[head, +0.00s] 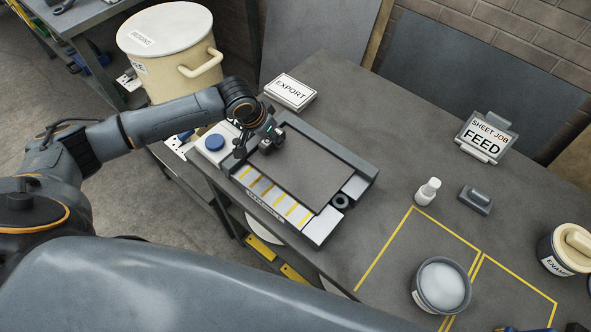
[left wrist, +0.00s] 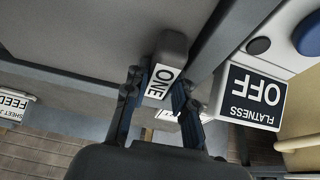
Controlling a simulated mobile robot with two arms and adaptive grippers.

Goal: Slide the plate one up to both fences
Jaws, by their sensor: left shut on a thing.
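Plate one (head: 305,171) is a flat dark grey plate lying on a pale bed with yellow stripes (head: 268,190). Its dark handle carries a ONE label (left wrist: 163,80) in the left wrist view. My left gripper (head: 268,143) is shut on this handle at the plate's far left end, with a finger on either side in the left wrist view (left wrist: 158,93). A dark raised fence (head: 335,148) runs along the bed's far side. Another dark bar (left wrist: 228,48) lies beside the handle in the left wrist view. Whether the plate touches either is unclear. My right gripper is not in view.
A white box with a blue button (head: 212,142) adjoins the bed's left end; a FLATNESS OFF sign (left wrist: 250,97) is close to my fingers. An EXPORT block (head: 290,92) stands behind. A white bottle (head: 428,191) and grey bowl (head: 441,286) stand to the right.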

